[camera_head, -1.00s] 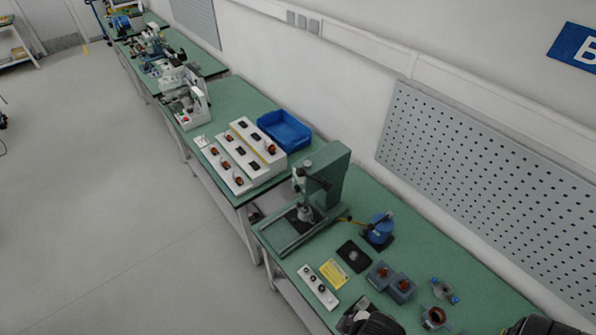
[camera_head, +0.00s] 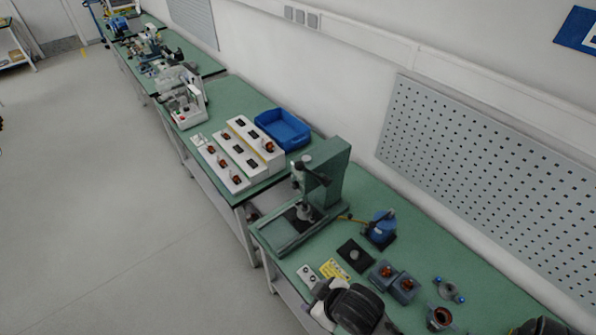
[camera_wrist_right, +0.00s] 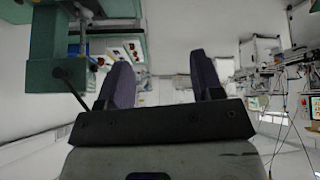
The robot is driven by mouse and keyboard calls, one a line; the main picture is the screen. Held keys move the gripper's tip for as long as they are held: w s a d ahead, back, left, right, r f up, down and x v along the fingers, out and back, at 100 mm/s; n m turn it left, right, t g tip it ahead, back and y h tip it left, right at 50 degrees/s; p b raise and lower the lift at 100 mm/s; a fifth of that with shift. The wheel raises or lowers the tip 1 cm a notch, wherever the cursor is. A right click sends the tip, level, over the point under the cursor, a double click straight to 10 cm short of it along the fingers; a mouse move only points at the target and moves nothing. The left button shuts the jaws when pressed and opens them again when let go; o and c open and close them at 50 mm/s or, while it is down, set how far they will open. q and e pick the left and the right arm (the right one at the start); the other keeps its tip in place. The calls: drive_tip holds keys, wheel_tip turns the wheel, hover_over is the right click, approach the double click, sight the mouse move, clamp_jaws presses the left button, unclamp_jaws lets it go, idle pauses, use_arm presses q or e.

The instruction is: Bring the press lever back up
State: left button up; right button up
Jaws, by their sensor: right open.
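The green press (camera_head: 326,172) stands on the near bench in the head view. Its dark lever (camera_head: 316,176) sticks out from the press head, over the base. In the right wrist view the green press (camera_wrist_right: 42,85) fills the left side, and the thin dark lever (camera_wrist_right: 72,88) slants down from it, left of the fingers. My right gripper (camera_wrist_right: 162,85) is open, its two dark purple fingers wide apart with nothing between them. The lever is outside the fingers and I see no contact. My left gripper's fingers are not seen.
A blue bin (camera_head: 283,130) and white part trays (camera_head: 238,152) lie beyond the press.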

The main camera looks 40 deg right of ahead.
drive_tip(key=w+d+t+h+b, duration=0.1)
drive_tip(key=w+d+t+b, duration=0.15)
drive_tip(key=w, duration=0.45)
drive_tip(key=m+t+h+b, duration=0.3)
drive_tip(key=m+t+h, duration=0.35)
drive_tip(key=h, duration=0.25)
approach(301, 169)
drive_tip(key=p+x, duration=0.3)
drive_tip(key=x, duration=0.9)
drive_tip(key=shift+w+f, duration=0.1)
drive_tip(key=shift+w, duration=0.05)
drive_tip(key=shift+w+d, duration=0.25)
drive_tip(key=shift+w, duration=0.15)
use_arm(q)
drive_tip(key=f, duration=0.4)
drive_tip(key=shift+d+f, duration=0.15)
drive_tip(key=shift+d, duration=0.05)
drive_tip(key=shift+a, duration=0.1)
